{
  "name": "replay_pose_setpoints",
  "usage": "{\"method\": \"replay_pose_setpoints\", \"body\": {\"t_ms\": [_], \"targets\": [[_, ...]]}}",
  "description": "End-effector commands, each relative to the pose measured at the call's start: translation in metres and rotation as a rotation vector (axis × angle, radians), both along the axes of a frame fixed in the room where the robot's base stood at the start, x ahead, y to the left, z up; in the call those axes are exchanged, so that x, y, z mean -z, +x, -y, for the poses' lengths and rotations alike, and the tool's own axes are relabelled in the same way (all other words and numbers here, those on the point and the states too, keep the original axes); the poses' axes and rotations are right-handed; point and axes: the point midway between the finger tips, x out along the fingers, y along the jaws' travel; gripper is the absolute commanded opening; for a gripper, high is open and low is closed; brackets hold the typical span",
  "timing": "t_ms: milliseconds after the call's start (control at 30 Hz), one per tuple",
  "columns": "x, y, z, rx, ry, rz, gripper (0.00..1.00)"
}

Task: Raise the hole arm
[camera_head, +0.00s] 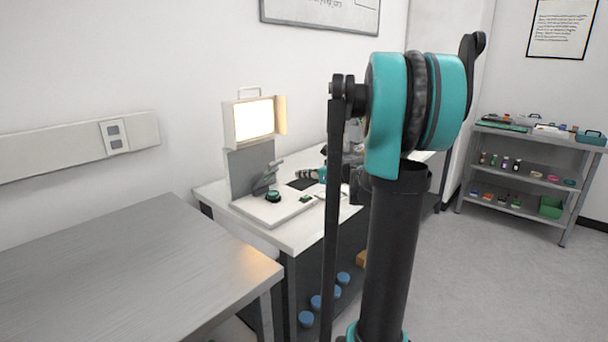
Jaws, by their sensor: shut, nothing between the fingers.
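The flatness interferometer stands on the white table, with a light base (268,206), an upright grey panel (250,166) and a bright lit lamp box (253,119) above. A small grey tilted arm (268,180), which looks like the hole arm, leans up and to the right from the base in front of the panel. A dark round part with a teal ring (273,196) sits below it. My gripper (299,174) is small in view, just right of the tilted arm and apart from it, pointing left. It is shut and empty. My arm hides the table behind it.
A bare metal table (120,265) stands at the left front. Blue round items (305,319) lie on the lower shelf. A stocked shelf rack (535,165) stands far right, with clear floor before it.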

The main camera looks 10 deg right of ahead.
Motion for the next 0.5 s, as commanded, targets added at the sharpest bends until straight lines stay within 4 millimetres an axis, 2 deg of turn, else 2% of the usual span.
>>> {"method": "replay_pose_setpoints", "body": {"t_ms": [300,500], "targets": [[0.018,0.048,-0.037,-0.003,-0.001,0.001,0.0],[0.003,0.066,-0.049,-0.002,-0.003,0.001,0.0]]}}
